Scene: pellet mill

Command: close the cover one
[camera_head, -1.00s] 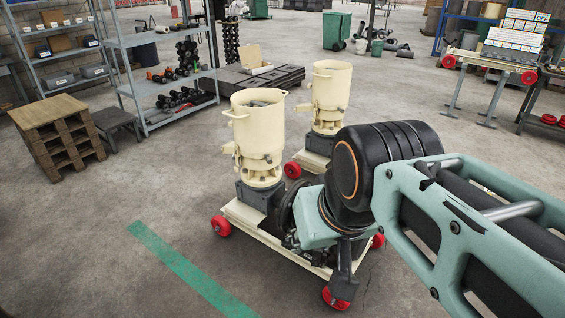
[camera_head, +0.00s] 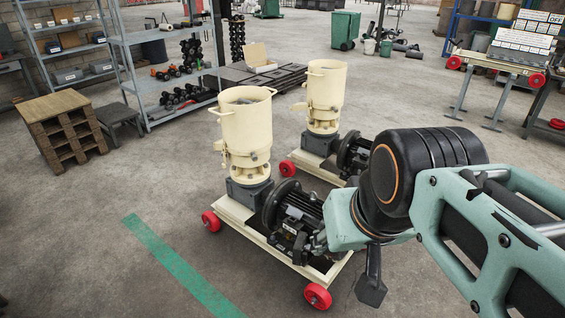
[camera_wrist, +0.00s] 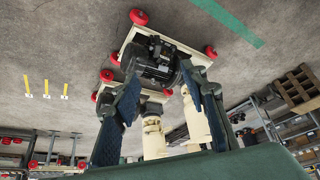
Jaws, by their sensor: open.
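The nearer pellet mill has a cream hopper (camera_head: 246,130) with an open-looking top on a wheeled cream frame (camera_head: 238,212). Its dark motor (camera_head: 297,212) lies to the right of the hopper. In the wrist view, which looks upside down, a dark motor (camera_wrist: 155,62) shows beyond my gripper (camera_wrist: 160,88). The gripper's two fingers are spread apart with nothing between them that I can see held. In the head view, my wrist is right of the nearer motor, and the fingers are mostly hidden. I cannot tell which part is cover one.
A second cream mill (camera_head: 325,95) stands just behind the first. Red wheels (camera_head: 317,296) stick out at the frame corners. The floor in front, with a green stripe (camera_head: 180,265), is clear.

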